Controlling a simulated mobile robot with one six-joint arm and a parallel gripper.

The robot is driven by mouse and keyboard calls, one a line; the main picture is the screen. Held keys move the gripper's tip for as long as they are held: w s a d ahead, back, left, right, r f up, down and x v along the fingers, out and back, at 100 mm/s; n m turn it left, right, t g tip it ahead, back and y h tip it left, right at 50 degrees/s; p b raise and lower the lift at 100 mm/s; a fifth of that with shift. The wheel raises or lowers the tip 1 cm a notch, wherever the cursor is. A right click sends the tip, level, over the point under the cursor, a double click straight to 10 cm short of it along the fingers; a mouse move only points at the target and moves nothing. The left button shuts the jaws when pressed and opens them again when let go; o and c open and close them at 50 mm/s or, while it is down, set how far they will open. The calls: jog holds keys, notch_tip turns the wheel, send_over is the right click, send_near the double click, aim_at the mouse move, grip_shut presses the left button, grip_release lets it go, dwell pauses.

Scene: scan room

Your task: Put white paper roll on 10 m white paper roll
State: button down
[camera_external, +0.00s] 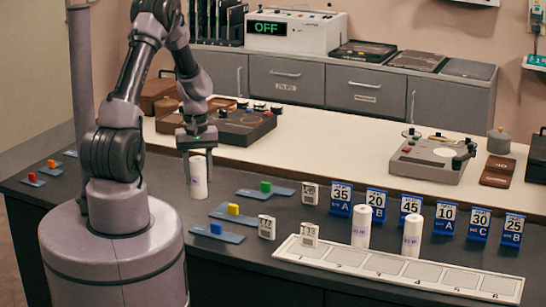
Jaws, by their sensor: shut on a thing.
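A white paper roll (198,180) with a small dark label stands upright at the left part of the dark counter. My gripper (197,146) points down over it and is shut on its top end. I cannot tell whether the roll's base touches the counter. Two more upright white rolls, one at the left (361,222) and one at the right (412,238), stand by the back edge of the numbered strip. Their print is too small to read, so I cannot tell which is the 10 m roll.
A white numbered strip (330,257) lies along the counter's front edge. Blue number signs, such as the 10 A sign (445,217), stand behind the rolls.

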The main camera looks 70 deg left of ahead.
jog(key=w+d+r+m+p, duration=0.25)
jog(key=w+d+m, duration=0.3)
jog(key=d, duration=0.45)
jog(key=w+d+r+m+p, duration=0.2)
jog(key=w+d+r+m, duration=0.2)
jog(key=w+d, duration=0.5)
jog(key=w+d+r+m+p, duration=0.3)
jog(key=w+d+m, duration=0.2)
jog(key=d, duration=0.7)
jog(key=b, duration=0.1)
send_over(363, 208)
jog(key=f, duration=0.2)
notch_tip(363, 208, down, 3)
jog(key=shift+d+b, duration=0.1)
jog(key=shift+b, duration=0.35)
jog(key=shift+s, duration=0.1)
